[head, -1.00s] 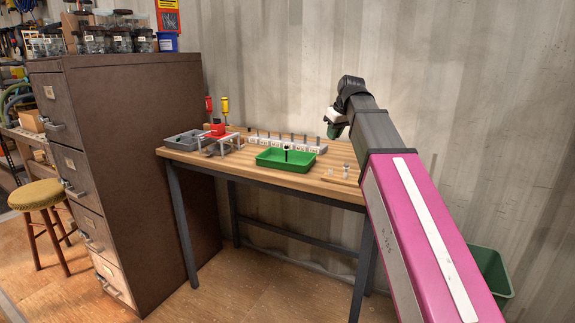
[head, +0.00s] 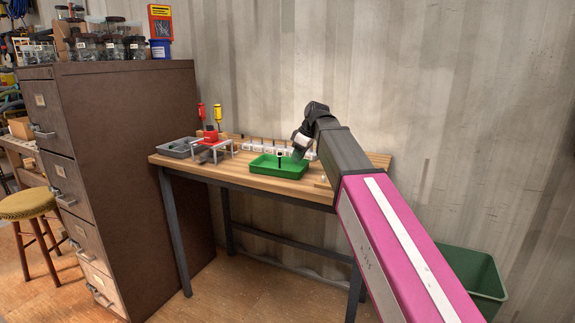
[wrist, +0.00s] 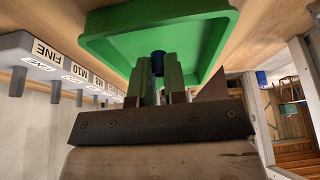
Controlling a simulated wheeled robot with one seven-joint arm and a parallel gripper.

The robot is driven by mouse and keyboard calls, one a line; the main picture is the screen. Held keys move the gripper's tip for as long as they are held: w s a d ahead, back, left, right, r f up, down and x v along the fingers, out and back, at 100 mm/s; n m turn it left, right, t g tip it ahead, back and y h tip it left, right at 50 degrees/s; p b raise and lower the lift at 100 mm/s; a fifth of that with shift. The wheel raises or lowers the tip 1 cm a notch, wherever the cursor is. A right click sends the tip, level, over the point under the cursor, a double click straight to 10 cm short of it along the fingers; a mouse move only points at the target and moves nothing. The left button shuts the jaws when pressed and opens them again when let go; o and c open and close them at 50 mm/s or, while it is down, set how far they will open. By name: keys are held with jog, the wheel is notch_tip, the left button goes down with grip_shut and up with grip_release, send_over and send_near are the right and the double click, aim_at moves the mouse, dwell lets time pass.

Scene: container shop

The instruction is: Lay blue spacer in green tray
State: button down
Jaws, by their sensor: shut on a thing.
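The green tray (head: 262,170) sits on the wooden workbench. A dark upright piece with a pale top (head: 280,156) shows at the tray in the head view. My gripper (wrist: 158,60) is shut on the blue spacer (wrist: 158,66), a small dark blue piece between the green fingertips. In the wrist view the green tray (wrist: 110,28) lies beyond the fingertips, and the spacer shows against its floor. The gap between spacer and tray floor is hard to judge. In the head view my gripper (head: 298,150) is at the tray's right side; the spacer is not distinguishable there.
A white labelled rack with pegs (wrist: 60,65) runs behind the tray along the wall. A grey tray (head: 178,149), a metal stand with a red piece (head: 211,136) and two screwdrivers (head: 217,114) stand to the left. A filing cabinet (head: 130,150) stands left of the bench.

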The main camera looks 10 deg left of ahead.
notch_tip(320, 180, down, 2)
jog(key=shift+f, duration=0.2)
jog(key=a, duration=0.2)
jog(key=w+a+f, duration=0.1)
jog(key=a, duration=0.1)
jog(key=shift+f, duration=0.1)
jog(key=shift+f, duration=0.15)
jog(key=c, duration=1.2)
grip_release()
jog(key=shift+o, duration=0.2)
jog(key=v, duration=1.2)
jog(key=shift+d, duration=0.15)
